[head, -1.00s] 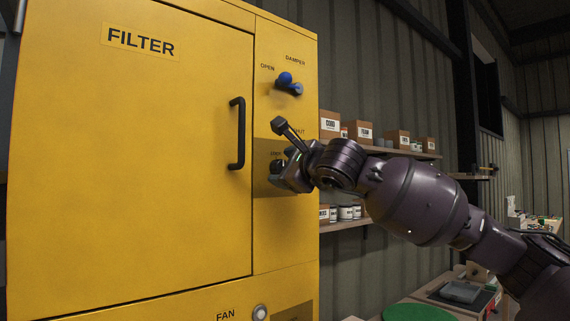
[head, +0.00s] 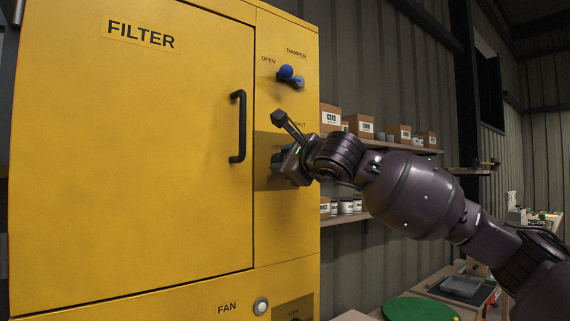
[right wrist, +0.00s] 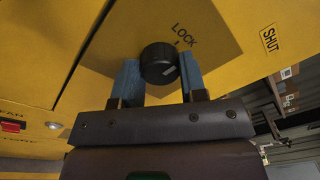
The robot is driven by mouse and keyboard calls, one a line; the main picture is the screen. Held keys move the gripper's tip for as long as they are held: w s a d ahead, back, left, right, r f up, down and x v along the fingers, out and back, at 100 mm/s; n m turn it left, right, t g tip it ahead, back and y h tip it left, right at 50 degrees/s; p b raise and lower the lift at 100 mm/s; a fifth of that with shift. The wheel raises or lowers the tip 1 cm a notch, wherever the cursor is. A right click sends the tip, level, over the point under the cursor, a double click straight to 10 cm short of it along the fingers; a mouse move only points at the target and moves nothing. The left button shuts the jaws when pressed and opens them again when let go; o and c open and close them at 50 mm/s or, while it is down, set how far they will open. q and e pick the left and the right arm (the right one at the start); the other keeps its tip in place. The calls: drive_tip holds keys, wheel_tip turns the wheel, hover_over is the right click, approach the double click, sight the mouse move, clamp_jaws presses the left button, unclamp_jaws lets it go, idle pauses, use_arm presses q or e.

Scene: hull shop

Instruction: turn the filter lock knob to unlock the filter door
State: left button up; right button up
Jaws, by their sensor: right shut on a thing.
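The yellow filter door (head: 130,170) is shut in the head view, with a black handle (head: 237,127) at its right edge. The round black lock knob (right wrist: 160,60) shows in the right wrist view, below the LOCK label (right wrist: 184,33). A pale mark on the knob's face points to the lower right there, away from the label. My right gripper (right wrist: 161,78) is shut on the knob, with one blue finger on each side of it. In the head view, my right gripper (head: 284,160) largely hides the knob and its label. My left gripper is not in view.
A blue damper lever (head: 287,73) sticks out above my right gripper, by the OPEN label. A round fan button (head: 261,306) is below. Shelves with boxes (head: 331,117) and cans stand behind my right arm. A green round surface (head: 420,309) is at the lower right.

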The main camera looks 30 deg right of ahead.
use_arm(q)
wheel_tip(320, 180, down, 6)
drive_tip(key=b, duration=0.6)
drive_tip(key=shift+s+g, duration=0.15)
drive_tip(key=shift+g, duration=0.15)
use_arm(e)
drive_tip(key=m, duration=0.8)
drive_tip(key=m+y, duration=0.1)
drive_tip(key=m, duration=0.7)
drive_tip(key=shift+d+r+g, duration=0.1)
drive_tip(key=shift+r+g, duration=0.1)
drive_tip(key=shift+g, duration=0.2)
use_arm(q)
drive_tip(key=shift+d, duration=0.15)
use_arm(e)
drive_tip(key=shift+m, duration=0.4)
drive_tip(key=o, duration=0.9)
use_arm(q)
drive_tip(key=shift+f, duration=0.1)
use_arm(e)
drive_tip(key=shift+f, duration=0.1)
